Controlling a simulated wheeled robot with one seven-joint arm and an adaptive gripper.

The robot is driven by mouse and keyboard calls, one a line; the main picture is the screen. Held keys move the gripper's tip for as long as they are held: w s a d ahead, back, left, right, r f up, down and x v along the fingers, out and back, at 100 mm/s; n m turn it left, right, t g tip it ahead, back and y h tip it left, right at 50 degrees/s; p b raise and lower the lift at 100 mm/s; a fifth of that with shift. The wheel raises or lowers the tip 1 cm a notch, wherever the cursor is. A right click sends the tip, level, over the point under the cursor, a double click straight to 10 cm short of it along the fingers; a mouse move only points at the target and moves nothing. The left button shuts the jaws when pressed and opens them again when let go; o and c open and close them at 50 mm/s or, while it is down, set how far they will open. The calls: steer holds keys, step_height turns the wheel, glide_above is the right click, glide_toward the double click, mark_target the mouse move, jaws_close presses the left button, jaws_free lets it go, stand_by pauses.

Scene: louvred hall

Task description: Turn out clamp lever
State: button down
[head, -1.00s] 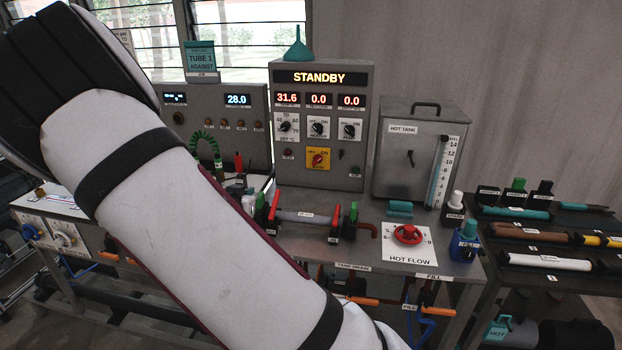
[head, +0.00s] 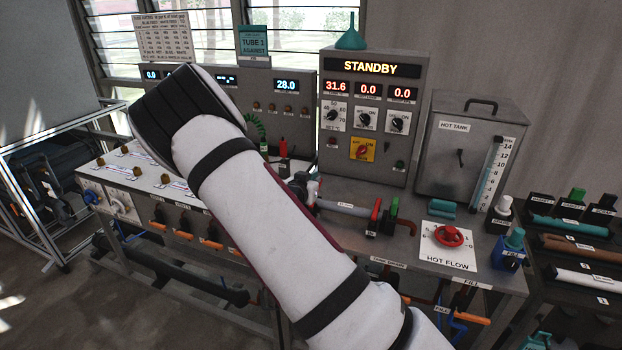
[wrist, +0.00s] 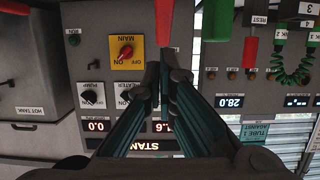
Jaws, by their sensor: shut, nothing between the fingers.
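My gripper (wrist: 163,68) is shut and empty in the wrist view, which shows the scene upside down. A red lever (wrist: 163,22) stands just beyond the fingertips in the picture; I cannot tell if they touch it. A green lever (wrist: 216,20) is to its right. In the head view my forearm hides the gripper and most of the left clamp.
The control cabinet (head: 345,168) reads STANDBY behind the tube. The hot tank (head: 465,150) and red flow knob (head: 449,236) are to the right. A red-handled item (wrist: 250,50) and green coiled cord (wrist: 290,60) are close by in the wrist view.

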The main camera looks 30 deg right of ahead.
steer(key=shift+w+d+f, duration=0.2)
steer(key=shift+d+f, duration=0.15)
steer(key=shift+f, duration=0.4)
steer(key=shift+w+d, duration=0.1)
steer(key=shift+w+d+y, duration=0.1)
steer(key=shift+d+y, duration=0.05)
steer(key=shift+y, duration=0.15)
steer(key=shift+w+d+f+g+b, duration=0.15)
steer(key=shift+g+b, duration=0.25)
steer(key=shift+w+y, duration=0.1)
steer(key=shift+y, duration=0.2)
steer(key=shift+f+b+x, duration=0.2)
steer(key=shift+b+x, duration=0.55)
steer(key=shift+x, duration=0.1)
steer(key=shift+f+b+x, duration=0.15)
steer(key=shift+b+x, duration=0.6)
steer(key=shift+x, duration=0.1)
steer(key=shift+s, duration=0.25)
